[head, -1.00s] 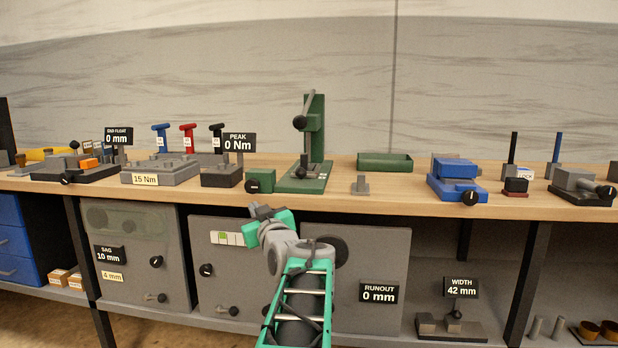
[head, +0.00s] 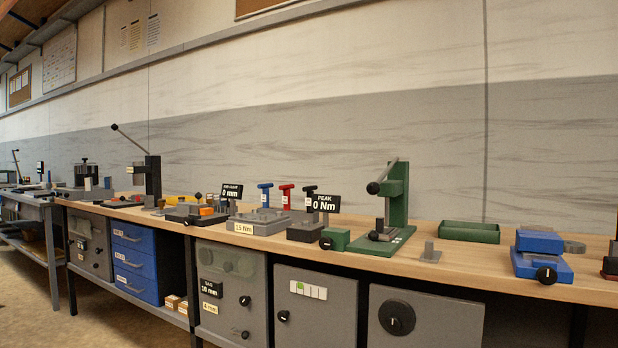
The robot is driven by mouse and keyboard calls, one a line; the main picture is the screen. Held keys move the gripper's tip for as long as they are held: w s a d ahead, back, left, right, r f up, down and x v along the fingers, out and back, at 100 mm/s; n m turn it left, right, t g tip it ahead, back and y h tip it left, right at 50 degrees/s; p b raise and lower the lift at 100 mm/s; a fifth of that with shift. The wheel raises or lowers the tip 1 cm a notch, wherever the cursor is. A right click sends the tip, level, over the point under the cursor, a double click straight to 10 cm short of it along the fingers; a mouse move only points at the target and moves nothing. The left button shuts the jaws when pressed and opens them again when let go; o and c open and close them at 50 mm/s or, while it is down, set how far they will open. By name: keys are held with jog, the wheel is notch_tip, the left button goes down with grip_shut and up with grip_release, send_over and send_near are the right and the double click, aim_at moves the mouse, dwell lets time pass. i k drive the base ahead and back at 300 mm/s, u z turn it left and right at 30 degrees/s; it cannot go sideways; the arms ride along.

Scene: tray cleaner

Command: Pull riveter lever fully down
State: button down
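Two lever tools stand on the bench, and I cannot tell for sure which is the riveter. A dark upright stand (head: 153,178) at the left has a long lever (head: 131,139) sloping up to the left, its knob at the raised end. A green press (head: 397,196) right of centre has a lever with a black knob (head: 373,188), angled down to the left from the column top. My gripper is out of view, apart from both.
The wooden bench (head: 470,272) runs across the view. Torque tools with red and blue handles (head: 285,196), a green tray (head: 469,232) and a blue fixture (head: 541,255) stand on it. Grey cabinets (head: 428,318) and blue drawers (head: 135,262) are underneath.

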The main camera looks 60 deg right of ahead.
aim_at(373, 188)
jog(key=u, duration=1.5)
jog(key=k, duration=1.45)
jog(key=z, duration=2)
